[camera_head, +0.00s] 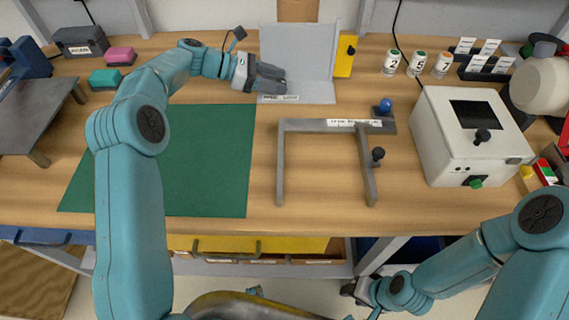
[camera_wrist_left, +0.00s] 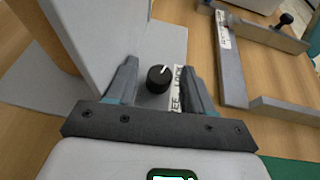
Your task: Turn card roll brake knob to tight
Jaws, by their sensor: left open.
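A round black knob (camera_wrist_left: 159,79) with a white pointer line sits on a grey base plate in the left wrist view. Its pointer aims up and slightly right there. In the head view, the left gripper (camera_head: 283,79) is over the grey stand (camera_head: 318,92), above the label (camera_head: 281,99), and the knob is hidden. My right gripper (camera_head: 357,291) is low, beyond the table's front edge.
A tall grey panel (camera_head: 300,48) rises behind the left gripper, with a yellow box (camera_head: 345,56) beside it. A grey frame (camera_head: 281,165) with a blue knob (camera_head: 385,105) stands to the right. A flat green mat (camera_head: 165,165) lies in front.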

